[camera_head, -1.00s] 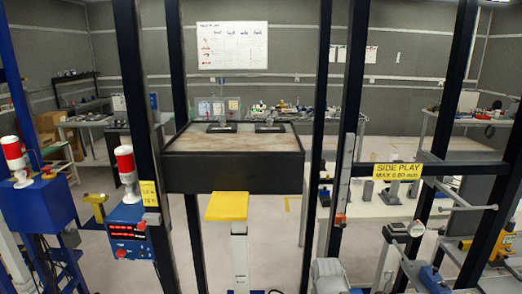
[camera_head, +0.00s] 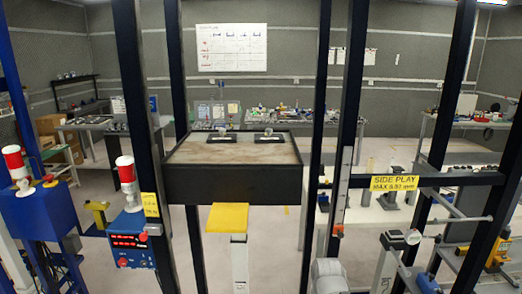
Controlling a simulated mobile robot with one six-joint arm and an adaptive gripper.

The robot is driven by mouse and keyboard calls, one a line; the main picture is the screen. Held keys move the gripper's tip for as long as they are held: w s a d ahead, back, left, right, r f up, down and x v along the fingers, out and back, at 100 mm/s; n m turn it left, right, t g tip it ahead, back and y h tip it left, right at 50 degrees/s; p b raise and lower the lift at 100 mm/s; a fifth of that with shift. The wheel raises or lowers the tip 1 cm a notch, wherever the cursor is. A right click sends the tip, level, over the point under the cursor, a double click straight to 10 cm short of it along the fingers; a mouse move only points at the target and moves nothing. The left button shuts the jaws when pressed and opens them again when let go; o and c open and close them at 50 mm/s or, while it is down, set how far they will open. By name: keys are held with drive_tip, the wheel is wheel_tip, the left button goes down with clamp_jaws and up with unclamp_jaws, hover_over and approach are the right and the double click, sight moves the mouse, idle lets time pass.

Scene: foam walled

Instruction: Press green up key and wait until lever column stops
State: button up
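No green up key can be made out in the head view. A blue control box (camera_head: 129,241) with red displays and small buttons stands at the lower left, below a red-and-white lamp (camera_head: 125,172). A pale upright column (camera_head: 239,262) with a yellow pad (camera_head: 227,218) on top stands at the lower middle. I cannot tell whether it is the lever column. My gripper is not recognisable in the view.
Dark posts frame the view. A yellow SIDE PLAY sign (camera_head: 394,182) hangs on a crossbar at right. A second blue box (camera_head: 40,213) stands far left. Back tables line the grey walls.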

clamp_jaws()
drive_tip(key=shift+d, duration=0.1)
idle(1.1)
